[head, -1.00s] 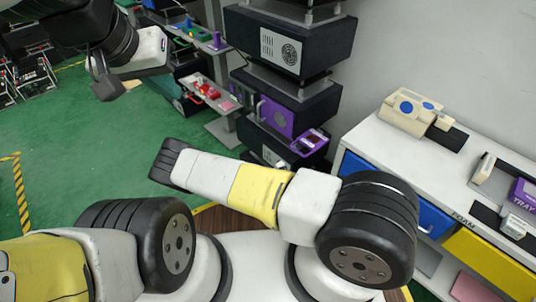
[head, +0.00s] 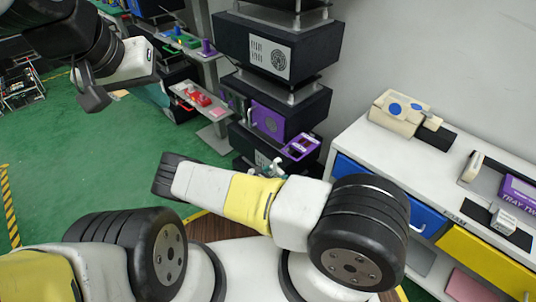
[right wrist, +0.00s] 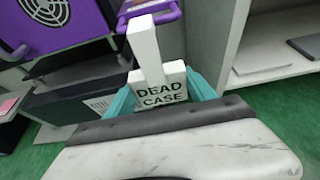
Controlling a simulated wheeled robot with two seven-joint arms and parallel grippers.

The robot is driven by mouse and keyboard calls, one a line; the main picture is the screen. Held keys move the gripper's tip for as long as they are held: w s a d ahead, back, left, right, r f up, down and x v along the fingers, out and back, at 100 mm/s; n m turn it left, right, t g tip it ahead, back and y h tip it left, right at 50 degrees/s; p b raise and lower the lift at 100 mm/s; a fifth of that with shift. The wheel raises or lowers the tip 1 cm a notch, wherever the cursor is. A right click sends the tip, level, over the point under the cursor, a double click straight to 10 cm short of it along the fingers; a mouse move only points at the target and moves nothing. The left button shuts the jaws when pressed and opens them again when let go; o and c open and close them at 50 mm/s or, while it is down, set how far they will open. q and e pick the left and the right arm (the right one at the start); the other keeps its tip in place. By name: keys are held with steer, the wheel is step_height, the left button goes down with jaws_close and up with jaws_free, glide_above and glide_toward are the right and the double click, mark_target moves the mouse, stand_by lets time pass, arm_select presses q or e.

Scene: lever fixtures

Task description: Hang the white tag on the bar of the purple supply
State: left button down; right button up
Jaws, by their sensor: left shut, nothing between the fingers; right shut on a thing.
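The white tag (right wrist: 162,93) reads "DEAD CASE" and has a narrow upright strip above its lettered part. My right gripper (right wrist: 160,100), with teal fingers, is shut on it; the fingers show on both sides of the tag. In the head view this gripper (head: 272,167) is small and partly hidden by my forearm. The purple supply (head: 268,121) is in the dark rack, with a pale bar (head: 250,114) on its left front. In the right wrist view the supply (right wrist: 85,22) is upper left, apart from the tag. My left gripper (head: 92,90) is shut and empty, upper left.
A purple panel (head: 301,147) juts from the rack right beside the right gripper; it also shows behind the tag (right wrist: 150,12). A white counter (head: 362,142) with drawers and fixtures stands at right. Shelves with coloured parts (head: 195,95) stand left of the rack. Green floor is open at left.

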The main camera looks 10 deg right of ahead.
steer(key=r+x, duration=0.1)
steer(key=x, duration=0.7)
steer(key=shift+w+d+r, duration=0.2)
steer(key=shift+d+r, duration=0.05)
steer(key=shift+r, duration=0.05)
stand_by(0.3)
steer(key=o, duration=1.4)
steer(key=shift+o, duration=0.2)
